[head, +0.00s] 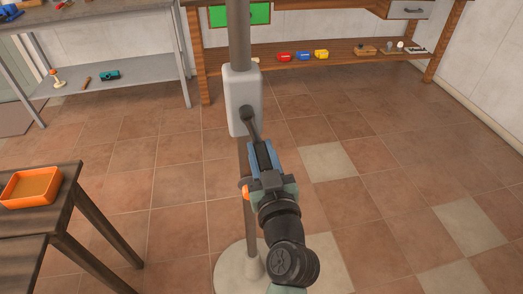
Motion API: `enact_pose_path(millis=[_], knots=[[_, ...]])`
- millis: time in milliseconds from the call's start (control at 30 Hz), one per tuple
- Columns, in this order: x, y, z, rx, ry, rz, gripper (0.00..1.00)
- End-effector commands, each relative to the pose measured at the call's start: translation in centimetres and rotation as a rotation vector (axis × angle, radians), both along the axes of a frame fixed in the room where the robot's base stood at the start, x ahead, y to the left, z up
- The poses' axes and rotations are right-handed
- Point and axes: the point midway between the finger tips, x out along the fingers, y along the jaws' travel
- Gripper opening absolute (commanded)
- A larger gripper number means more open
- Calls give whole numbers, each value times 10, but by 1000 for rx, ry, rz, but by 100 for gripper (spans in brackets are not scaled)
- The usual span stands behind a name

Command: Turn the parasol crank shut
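A grey parasol pole (239,40) stands upright on a round pale base (232,272). A light grey crank housing (239,90) is fixed around the pole. A dark crank arm (250,122) comes out of the housing's lower front and slopes down to the right. My gripper (261,152) is at the lower end of the crank arm, and its fingers overlap that end in the head view. The crank's handle is hidden by my gripper. I cannot tell whether the fingers are closed on it. The parasol's top is out of view.
A dark wooden table (65,205) with an orange tray (31,187) stands at the left. A metal-legged bench (140,72) and a wooden workbench with a lower shelf (345,58) stand at the back. The tiled floor to the right is clear.

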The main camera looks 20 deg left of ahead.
Motion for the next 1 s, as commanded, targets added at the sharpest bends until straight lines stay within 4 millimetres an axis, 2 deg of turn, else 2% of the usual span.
enact_pose_path(millis=[33, 133, 1000], knots=[[0, 0, 0, 0, 0, 0, 17], [0, 0, 0, 0, 0, 0, 0], [0, 0, 0, -1, 1, -1, 0]])
